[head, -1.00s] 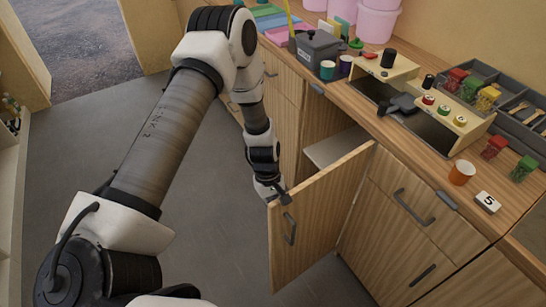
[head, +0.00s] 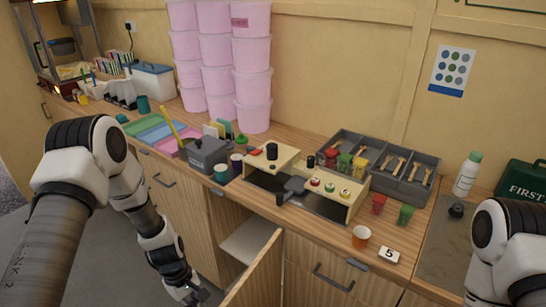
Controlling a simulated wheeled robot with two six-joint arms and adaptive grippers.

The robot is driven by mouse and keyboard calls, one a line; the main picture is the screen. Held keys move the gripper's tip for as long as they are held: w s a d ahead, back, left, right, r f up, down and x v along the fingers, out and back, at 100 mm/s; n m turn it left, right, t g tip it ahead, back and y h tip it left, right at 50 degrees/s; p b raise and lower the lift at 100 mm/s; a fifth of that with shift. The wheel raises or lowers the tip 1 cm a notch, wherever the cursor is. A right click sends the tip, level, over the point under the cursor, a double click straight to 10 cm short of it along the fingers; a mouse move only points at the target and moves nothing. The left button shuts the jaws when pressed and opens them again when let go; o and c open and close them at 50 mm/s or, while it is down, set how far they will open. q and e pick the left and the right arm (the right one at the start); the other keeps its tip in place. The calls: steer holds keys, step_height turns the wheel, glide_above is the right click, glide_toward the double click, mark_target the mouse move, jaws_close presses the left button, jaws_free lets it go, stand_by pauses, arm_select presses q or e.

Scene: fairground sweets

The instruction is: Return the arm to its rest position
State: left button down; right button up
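My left arm comes in from the left and reaches down in front of the counter. My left gripper (head: 196,296) is at the bottom edge of the head view, just left of the open cabinet door (head: 258,272). Its fingers are small, dark and partly cut off, so I cannot tell whether they are open or whether they touch the door. My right arm (head: 499,250) shows at the right edge, over the counter's right end. Its gripper is out of view.
The cabinet (head: 248,242) stands open with a pale shelf inside. The floor at lower left is clear.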

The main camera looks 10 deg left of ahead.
arm_select(q)
steer(key=s+d+f+m+t+y, duration=0.1)
steer(key=s+d+f+m, duration=0.1)
steer(key=s+m, duration=0.6)
steer(key=s+d+f+m+y, duration=0.1)
steer(key=s+d+f+m, duration=0.2)
steer(key=s, duration=0.8)
steer(key=shift+m, duration=0.6)
step_height(320, 180, down, 4)
steer(key=b, duration=0.5)
steer(key=shift+a+f, duration=0.1)
steer(key=shift+f, duration=0.1)
steer(key=shift+w+f, duration=0.1)
steer(key=shift+w, duration=0.05)
steer(key=shift+a, duration=0.15)
